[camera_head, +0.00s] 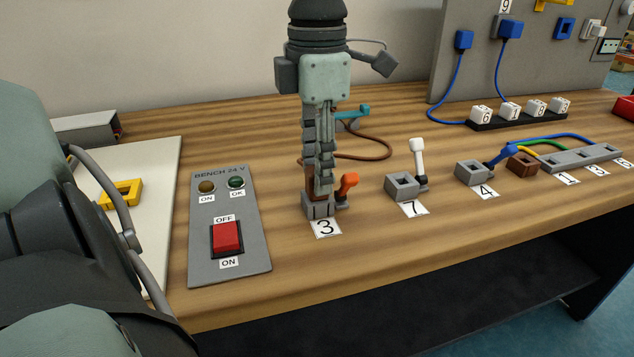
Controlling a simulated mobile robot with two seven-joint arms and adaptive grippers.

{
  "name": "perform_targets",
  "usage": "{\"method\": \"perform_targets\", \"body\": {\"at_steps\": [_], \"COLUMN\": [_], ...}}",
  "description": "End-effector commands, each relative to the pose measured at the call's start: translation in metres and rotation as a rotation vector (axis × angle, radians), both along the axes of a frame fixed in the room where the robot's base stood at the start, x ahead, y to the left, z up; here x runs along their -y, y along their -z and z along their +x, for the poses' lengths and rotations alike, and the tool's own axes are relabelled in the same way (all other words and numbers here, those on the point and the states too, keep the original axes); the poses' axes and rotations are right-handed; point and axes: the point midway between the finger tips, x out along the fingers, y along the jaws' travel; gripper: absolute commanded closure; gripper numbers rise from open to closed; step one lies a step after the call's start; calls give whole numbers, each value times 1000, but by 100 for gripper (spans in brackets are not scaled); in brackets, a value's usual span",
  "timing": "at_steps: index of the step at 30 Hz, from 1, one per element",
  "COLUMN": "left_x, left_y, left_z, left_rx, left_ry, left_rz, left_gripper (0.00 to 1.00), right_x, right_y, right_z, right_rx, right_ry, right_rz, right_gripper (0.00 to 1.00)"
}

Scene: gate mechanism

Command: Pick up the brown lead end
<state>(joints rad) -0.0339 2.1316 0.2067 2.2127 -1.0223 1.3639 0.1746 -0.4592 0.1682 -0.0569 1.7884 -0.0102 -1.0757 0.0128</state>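My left gripper (318,188) points straight down over the grey socket block (320,208) marked 3. Its fingertips are just above or at the block. A brown part (309,185), seemingly the brown lead end, shows beside and partly behind the fingers. The brown lead (375,155) curves on the table behind the gripper, near a teal handle (352,112). The fingers overlap in this view, so I cannot tell whether they are closed on the brown part. My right gripper is not in view.
An orange lever (347,184) stands close right of the fingers. A white lever (418,160) stands at block 7. Block 4 (476,172), a brown block (522,164) and several coloured leads are farther right. The switch panel (229,266) lies to the left.

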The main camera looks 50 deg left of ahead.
Motion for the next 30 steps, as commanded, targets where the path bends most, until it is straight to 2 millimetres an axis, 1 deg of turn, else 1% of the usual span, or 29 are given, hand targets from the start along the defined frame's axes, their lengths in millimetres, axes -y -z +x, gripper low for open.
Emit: {"method": "perform_targets", "body": {"at_steps": [1, 6, 8, 14, 17, 20, 27, 30], "left_x": [0, 0, 0, 0, 0, 0, 0, 0], "left_y": [0, 0, 0, -1, -4, -17, -65, -82], "left_z": [0, 0, 0, 0, 1, 1, 1, 1], "left_rx": [0, 1, 1, 1, 3, 7, 5, 4], "left_ry": [0, 0, 0, 0, -1, -1, -1, -2], "left_rz": [0, 0, 0, 0, 1, 2, 2, 1], "left_gripper": [72, 93, 100, 100, 100, 100, 100, 100], "right_x": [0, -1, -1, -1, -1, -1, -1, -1], "right_y": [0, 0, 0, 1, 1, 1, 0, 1], "right_z": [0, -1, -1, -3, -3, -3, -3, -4], "right_rx": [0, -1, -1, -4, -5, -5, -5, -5], "right_ry": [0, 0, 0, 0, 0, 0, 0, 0], "right_rz": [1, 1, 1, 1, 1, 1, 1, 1], "right_gripper": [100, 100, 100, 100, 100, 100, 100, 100]}}
